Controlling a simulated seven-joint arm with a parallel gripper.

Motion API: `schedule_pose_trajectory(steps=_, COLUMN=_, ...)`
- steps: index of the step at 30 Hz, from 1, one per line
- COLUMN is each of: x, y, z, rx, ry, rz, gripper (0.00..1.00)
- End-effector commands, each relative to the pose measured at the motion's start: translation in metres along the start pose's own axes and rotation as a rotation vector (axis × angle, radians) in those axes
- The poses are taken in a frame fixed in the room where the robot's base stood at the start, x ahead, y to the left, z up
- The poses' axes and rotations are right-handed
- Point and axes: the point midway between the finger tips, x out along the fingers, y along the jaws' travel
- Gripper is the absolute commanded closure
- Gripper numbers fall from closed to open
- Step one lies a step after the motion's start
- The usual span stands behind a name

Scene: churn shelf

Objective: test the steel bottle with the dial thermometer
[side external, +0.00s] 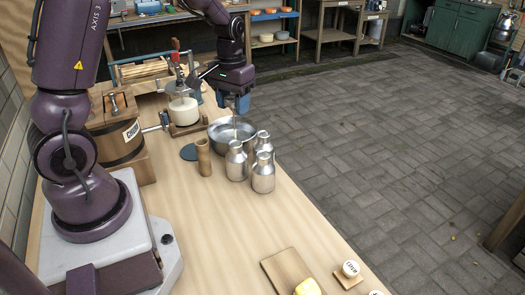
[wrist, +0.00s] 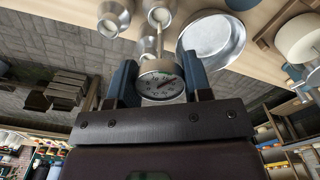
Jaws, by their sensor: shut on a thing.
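My gripper (side external: 238,104) is shut on the dial thermometer (wrist: 161,82), whose white face shows between the blue fingers in the wrist view. Its thin stem points down in the side view, above the nearest left steel bottle (side external: 237,163). In the wrist view the stem runs to the mouth of a steel bottle (wrist: 158,14); I cannot tell whether the tip is inside. Two more steel bottles, one behind (side external: 263,143) and one in front right (side external: 263,174), stand close by. All are upright, silver and narrow-necked.
A wide steel bowl (side external: 218,134) sits just behind the bottles. A wooden cylinder (side external: 203,158) and dark disc (side external: 189,152) are left of them. A churn (side external: 121,137) stands further left. A wooden board (side external: 288,273) lies at the front; the table between is clear.

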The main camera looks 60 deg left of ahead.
Motion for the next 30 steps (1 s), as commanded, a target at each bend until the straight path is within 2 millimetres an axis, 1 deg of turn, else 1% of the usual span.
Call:
schedule_pose_trajectory(steps=4, x=0.0, y=0.0, z=0.0, rx=0.0, ry=0.0, rz=0.0, gripper=0.68)
schedule_pose_trajectory(steps=5, x=0.001, y=0.0, z=0.0, rx=0.001, ry=-0.001, rz=0.0, gripper=0.7)
schedule_pose_trajectory(steps=7, x=0.004, y=0.002, z=-0.001, rx=0.005, ry=-0.007, rz=-0.003, gripper=0.7)
schedule_pose_trajectory(steps=10, x=0.002, y=0.007, z=-0.017, rx=0.018, ry=0.007, rz=-0.007, gripper=0.7)
schedule_pose_trajectory(steps=15, x=-0.013, y=0.022, z=-0.052, rx=0.02, ry=0.019, rz=-0.006, gripper=0.7)
schedule_pose_trajectory(steps=18, x=-0.024, y=0.03, z=-0.068, rx=0.012, ry=0.02, rz=-0.004, gripper=0.7)
schedule_pose_trajectory(steps=21, x=-0.035, y=0.035, z=-0.077, rx=0.0, ry=0.019, rz=-0.001, gripper=0.7)
schedule_pose_trajectory(steps=24, x=-0.039, y=0.037, z=-0.079, rx=-0.014, ry=0.008, rz=0.001, gripper=0.7)
schedule_pose_trajectory(steps=30, x=-0.025, y=0.036, z=-0.076, rx=-0.022, ry=-0.004, rz=0.0, gripper=0.7)
